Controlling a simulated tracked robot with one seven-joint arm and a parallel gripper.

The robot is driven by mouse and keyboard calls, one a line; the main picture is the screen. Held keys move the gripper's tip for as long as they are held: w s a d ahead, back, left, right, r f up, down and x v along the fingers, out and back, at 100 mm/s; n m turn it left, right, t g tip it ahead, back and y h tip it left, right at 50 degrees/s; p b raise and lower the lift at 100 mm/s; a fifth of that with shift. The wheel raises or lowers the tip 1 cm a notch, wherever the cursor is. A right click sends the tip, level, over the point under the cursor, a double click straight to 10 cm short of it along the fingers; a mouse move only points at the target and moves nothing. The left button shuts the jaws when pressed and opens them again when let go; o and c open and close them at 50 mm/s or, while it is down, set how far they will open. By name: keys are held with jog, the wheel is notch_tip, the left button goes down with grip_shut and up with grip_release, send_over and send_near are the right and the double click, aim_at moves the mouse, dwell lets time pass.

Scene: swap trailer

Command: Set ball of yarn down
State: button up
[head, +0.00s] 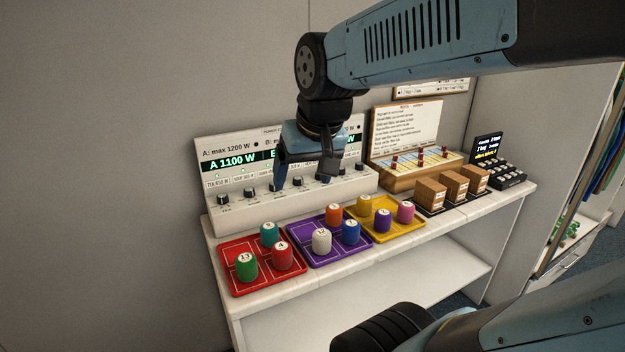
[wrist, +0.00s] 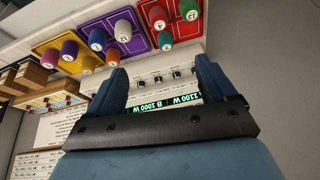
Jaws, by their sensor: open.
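I make out no ball of yarn in either view. My gripper (head: 304,178) is open, with nothing seen between its fingers. It hangs in front of the white panel with knobs (head: 236,213), above and behind the numbered pegs on the counter. In the wrist view my gripper (wrist: 160,70) shows its two blue fingers spread apart, with the panel's knobs and green digits behind them.
On the white counter (head: 290,293) stand a red tray (head: 235,249), a purple tray (head: 318,257) and a yellow tray (head: 395,233), each holding numbered pegs. Wooden blocks (head: 430,194), a game board (head: 440,173) and a dark keypad device (head: 508,177) stand to the right. The shelf below (head: 400,295) looks bare.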

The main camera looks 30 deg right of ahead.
jog(key=s+n, duration=0.1)
jog(key=s, duration=0.3)
jog(key=shift+r+t, duration=0.15)
jog(key=shift+t, duration=0.25)
